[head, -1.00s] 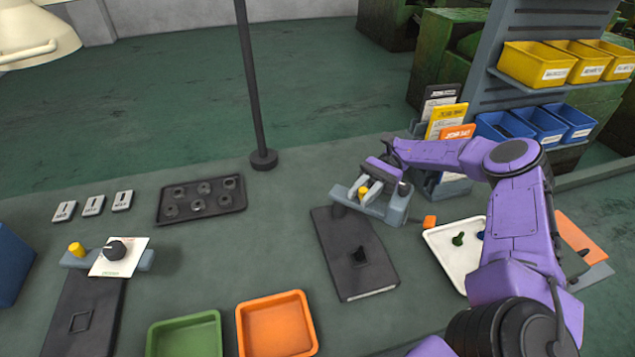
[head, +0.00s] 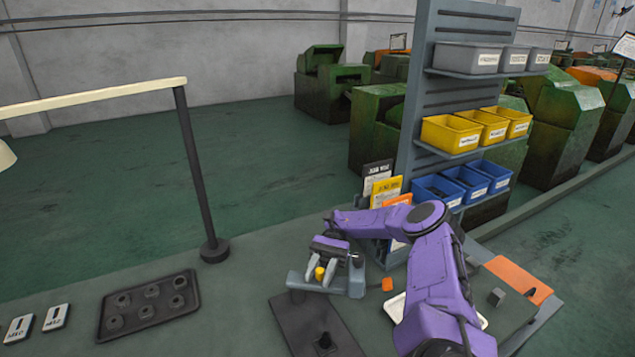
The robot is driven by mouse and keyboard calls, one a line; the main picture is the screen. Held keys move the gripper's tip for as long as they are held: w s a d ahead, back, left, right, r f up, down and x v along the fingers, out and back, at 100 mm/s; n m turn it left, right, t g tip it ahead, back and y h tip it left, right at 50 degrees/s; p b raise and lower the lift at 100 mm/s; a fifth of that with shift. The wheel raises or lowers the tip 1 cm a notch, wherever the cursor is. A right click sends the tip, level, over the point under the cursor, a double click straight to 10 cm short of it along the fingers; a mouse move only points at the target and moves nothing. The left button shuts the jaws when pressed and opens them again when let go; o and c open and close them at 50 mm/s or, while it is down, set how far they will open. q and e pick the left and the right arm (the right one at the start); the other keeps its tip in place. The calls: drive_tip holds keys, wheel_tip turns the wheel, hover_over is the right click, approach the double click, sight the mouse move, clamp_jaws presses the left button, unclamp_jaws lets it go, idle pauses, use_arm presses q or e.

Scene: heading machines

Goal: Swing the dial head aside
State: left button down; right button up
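My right wrist hides part of the bar. My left gripper is not in view.
A black tray (head: 107,336) of round parts and two label plates (head: 55,317) lie at left. A post (head: 190,170) stands behind.

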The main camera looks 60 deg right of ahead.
sight(320, 273)
drive_tip(key=shift+a+r, duration=0.1)
drive_tip(key=shift+r, duration=0.1)
drive_tip(key=r, duration=0.1)
drive_tip(key=r+p, duration=0.1)
drive_tip(key=r, duration=0.2)
drive_tip(key=shift+s+a+r, duration=0.2)
drive_tip(key=shift+s+a, duration=0.05)
drive_tip(key=s+a+r+p, duration=0.2)
drive_tip(key=s+a+r, duration=0.6)
drive_tip(key=a, duration=0.2)
drive_tip(key=shift+a+r, duration=0.2)
drive_tip(key=shift+a, duration=0.1)
drive_tip(key=shift+s, duration=0.1)
drive_tip(key=shift+c, duration=0.3)
